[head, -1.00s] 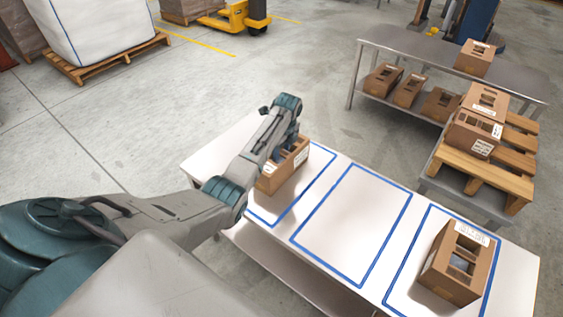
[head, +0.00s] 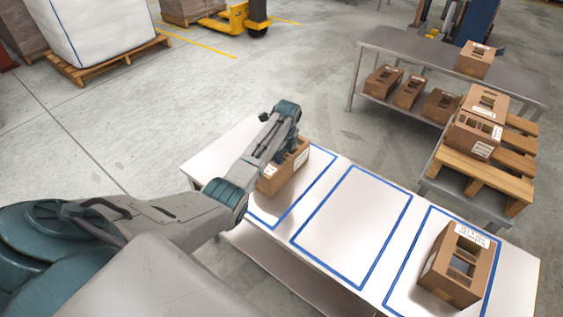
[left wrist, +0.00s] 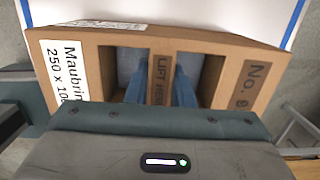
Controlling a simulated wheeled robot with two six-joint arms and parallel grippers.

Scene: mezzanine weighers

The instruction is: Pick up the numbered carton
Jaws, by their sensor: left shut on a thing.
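A brown carton stands at the left end of the white table; its side shows in the head view (head: 272,183). My left gripper (head: 286,150) is over the carton from above. In the left wrist view its blue fingers (left wrist: 160,90) reach into the openings on both sides of the strip and are shut on it. My right gripper is not in view.
The white table (head: 330,172) has blue taped rectangles; the middle one is empty. Another carton (head: 441,268) stands in the right one. More cartons stand on a pallet (head: 485,169) and on a grey bench (head: 415,50) with a lower shelf.

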